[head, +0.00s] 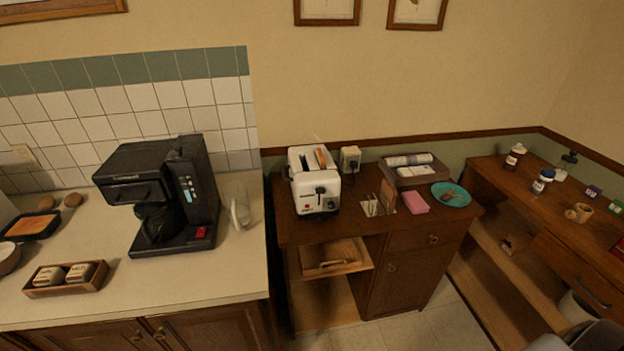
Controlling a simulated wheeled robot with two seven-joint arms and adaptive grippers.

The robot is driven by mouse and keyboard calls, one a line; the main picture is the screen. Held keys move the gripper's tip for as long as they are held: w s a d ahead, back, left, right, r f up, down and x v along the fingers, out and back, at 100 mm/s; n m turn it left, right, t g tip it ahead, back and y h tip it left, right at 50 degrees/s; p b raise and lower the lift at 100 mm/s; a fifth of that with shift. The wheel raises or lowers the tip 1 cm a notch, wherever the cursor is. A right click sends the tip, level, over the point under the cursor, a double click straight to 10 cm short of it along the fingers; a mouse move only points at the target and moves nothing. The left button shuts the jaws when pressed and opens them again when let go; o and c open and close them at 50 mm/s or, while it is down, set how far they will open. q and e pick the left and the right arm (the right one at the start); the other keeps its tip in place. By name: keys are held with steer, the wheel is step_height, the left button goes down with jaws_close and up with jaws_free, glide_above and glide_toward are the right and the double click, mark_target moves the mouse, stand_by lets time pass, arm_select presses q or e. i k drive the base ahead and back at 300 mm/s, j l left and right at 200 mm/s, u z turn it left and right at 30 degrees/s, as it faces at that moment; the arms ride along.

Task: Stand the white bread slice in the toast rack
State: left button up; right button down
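A white toaster (314,183) stands on the left part of the brown wooden cabinet. A brown-orange slice edge (321,158) shows in its top slot; I cannot tell which bread it is. A small pale wire-like object (371,206), which looks like the toast rack, stands right of the toaster near the cabinet's front edge. A brown upright piece (388,194) is close beside it. I cannot make out the white bread slice for certain. Neither of my grippers is in view.
A pink block (415,202), a teal plate (451,194) and a grey tray (410,178) crowd the cabinet top. An open drawer (335,258) juts out below the toaster. A black coffee machine (165,195) and a glass jug (237,205) stand on the left counter.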

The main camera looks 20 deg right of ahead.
mark_target(372, 208)
steer(key=z, duration=1.25)
steer(key=i+l+u, duration=0.1)
steer(key=i+l, duration=0.15)
steer(key=i+l+u, duration=0.15)
steer(key=l, duration=0.25)
steer(key=i+l+u, duration=0.1)
steer(key=i+l, duration=0.15)
steer(key=i+l+u, duration=0.15)
steer(key=l, duration=0.35)
steer(key=i+l+u, duration=0.1)
steer(key=l, duration=0.3)
steer(key=i, duration=0.1)
